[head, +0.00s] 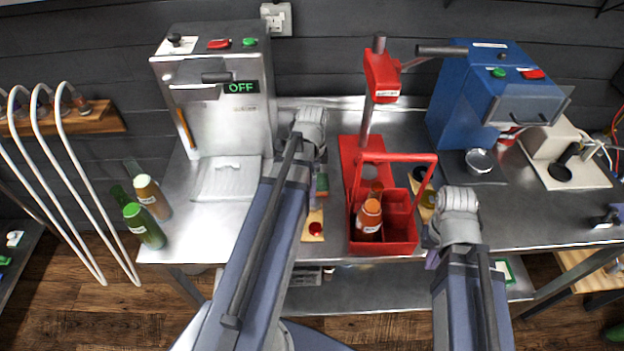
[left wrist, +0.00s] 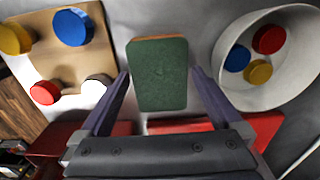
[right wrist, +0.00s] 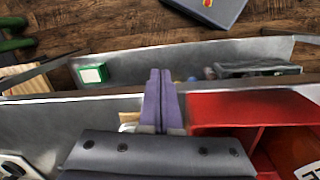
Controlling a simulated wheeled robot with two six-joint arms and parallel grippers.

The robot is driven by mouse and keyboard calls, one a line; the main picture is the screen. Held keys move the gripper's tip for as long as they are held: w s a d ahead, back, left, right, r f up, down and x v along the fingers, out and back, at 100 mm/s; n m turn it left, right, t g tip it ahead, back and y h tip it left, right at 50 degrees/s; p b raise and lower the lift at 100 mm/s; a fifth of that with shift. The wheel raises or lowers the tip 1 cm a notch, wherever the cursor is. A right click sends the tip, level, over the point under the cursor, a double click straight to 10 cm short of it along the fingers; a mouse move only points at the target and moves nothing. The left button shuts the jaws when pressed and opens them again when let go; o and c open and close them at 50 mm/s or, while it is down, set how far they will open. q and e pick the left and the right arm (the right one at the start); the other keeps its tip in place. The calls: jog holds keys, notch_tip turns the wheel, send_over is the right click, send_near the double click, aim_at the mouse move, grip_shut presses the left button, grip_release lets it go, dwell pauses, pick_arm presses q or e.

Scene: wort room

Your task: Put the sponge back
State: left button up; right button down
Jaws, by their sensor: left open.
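The sponge (left wrist: 158,75), green on top with an orange-brown edge, sits between the spread fingers of my left gripper (left wrist: 158,90), with a gap on both sides. In the head view a small green part of the sponge (head: 322,184) shows beside my left arm, left of the red caddy (head: 385,247). My left gripper is open; its fingers are mostly hidden by the arm in the head view. My right gripper (right wrist: 163,92) is shut and empty, its fingertips together near the bench's front edge, right of the caddy in the head view (head: 432,259).
In the left wrist view a tan board (left wrist: 55,70) with coloured caps lies left of the sponge, and a bowl (left wrist: 226,60) with caps lies right. The caddy holds bottles (head: 369,218). A red capper (head: 381,80) stands behind. Two bottles (head: 145,228) stand at the bench's left.

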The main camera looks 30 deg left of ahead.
pick_arm(q)
notch_tip(320, 180, up, 12)
jog(key=p, duration=1.2)
pick_arm(e)
notch_tip(320, 180, up, 12)
